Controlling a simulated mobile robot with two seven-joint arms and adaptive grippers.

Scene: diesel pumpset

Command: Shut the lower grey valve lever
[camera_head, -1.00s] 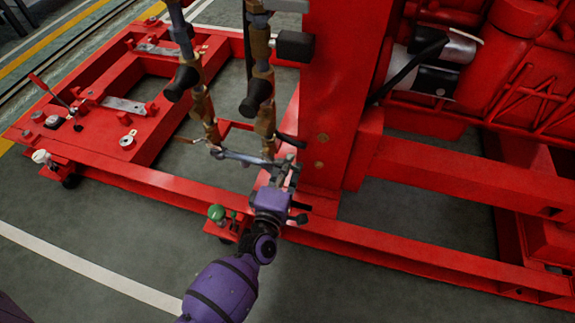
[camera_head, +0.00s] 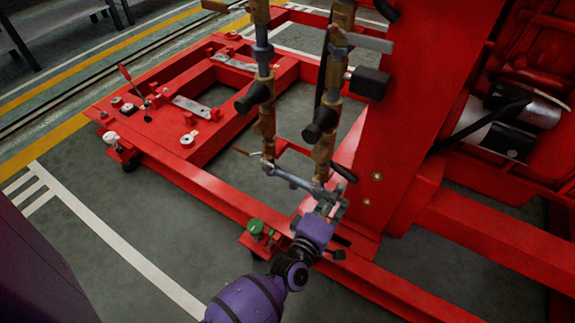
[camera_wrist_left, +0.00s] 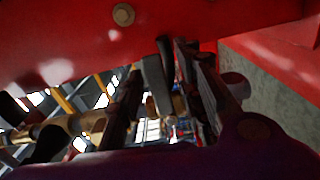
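The lower lever (camera_head: 345,172), dark grey in this light, sticks out to the right from the foot of the right-hand brass and grey pipe (camera_head: 325,146), beside the red post. My left gripper (camera_head: 329,200) is just below it in the head view, pointing up at the pipe foot. In the left wrist view a grey bar (camera_wrist_left: 157,84), likely this lever, shows between the two dark fingers (camera_wrist_left: 160,95), which stand apart. Whether either finger touches it I cannot tell. My right gripper is in neither view.
A higher grey lever (camera_head: 365,42) is on the same pipe. A second pipe (camera_head: 264,90) stands to the left, joined below by a grey cross pipe (camera_head: 295,180). A red post (camera_head: 400,110) rises close on the right. A green-topped fitting (camera_head: 257,228) is left of my wrist.

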